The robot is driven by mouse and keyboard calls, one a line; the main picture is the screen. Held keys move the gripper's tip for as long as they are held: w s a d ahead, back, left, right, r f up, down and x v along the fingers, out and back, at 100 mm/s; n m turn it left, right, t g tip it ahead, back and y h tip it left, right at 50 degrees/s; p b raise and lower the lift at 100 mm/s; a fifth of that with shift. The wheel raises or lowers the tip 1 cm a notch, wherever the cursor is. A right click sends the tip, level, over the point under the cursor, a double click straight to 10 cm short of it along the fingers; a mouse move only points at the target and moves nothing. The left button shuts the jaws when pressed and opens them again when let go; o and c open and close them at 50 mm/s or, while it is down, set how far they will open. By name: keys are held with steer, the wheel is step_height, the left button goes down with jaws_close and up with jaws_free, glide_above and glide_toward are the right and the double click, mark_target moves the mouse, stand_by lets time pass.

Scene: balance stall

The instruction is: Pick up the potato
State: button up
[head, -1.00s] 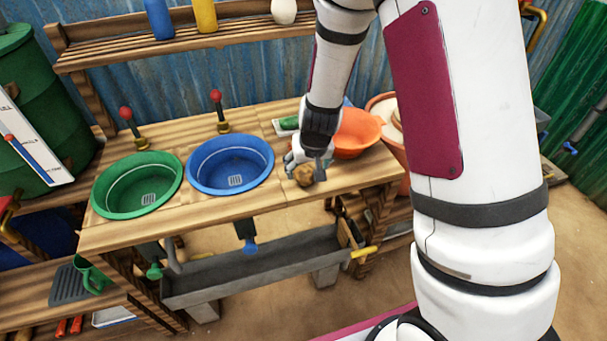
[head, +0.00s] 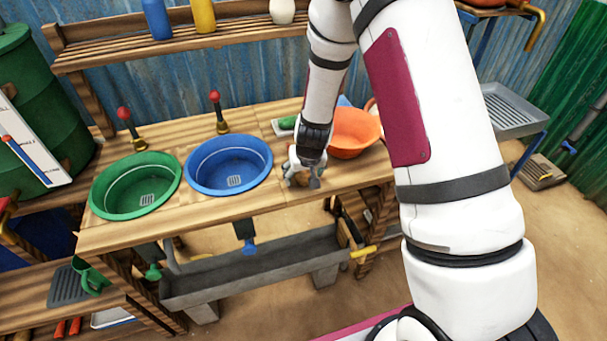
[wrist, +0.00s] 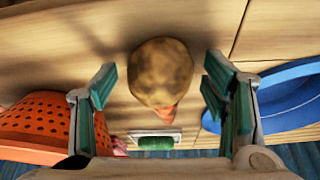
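The potato (wrist: 161,72) is brown and rounded and rests on the wooden counter. In the wrist view it lies between the two open fingers of my gripper (wrist: 160,90), with a gap on each side. In the head view my gripper (head: 303,180) is over the counter's front part, right of the blue basin. It hides most of the potato there, with only a bit of brown (head: 300,181) showing.
The blue basin (head: 228,166) is close on the left, and the green basin (head: 136,185) is beyond it. The orange colander (head: 354,133) stands close on the right. A green item (wrist: 156,143) on a white tray lies near the potato.

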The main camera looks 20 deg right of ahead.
steer(key=c, duration=1)
steer(key=shift+r, duration=0.4)
step_height(320, 180, up, 3)
steer(key=shift+w+r, duration=0.1)
steer(key=s+p, duration=0.1)
steer(key=s, duration=0.4)
steer(key=s+p, duration=0.1)
steer(key=s, duration=0.4)
steer(key=s+r+p, duration=0.1)
steer(key=s, duration=0.5)
steer(key=shift+s+a+p, duration=0.1)
steer(key=shift+a+p, duration=0.1)
steer(key=shift+p, duration=0.1)
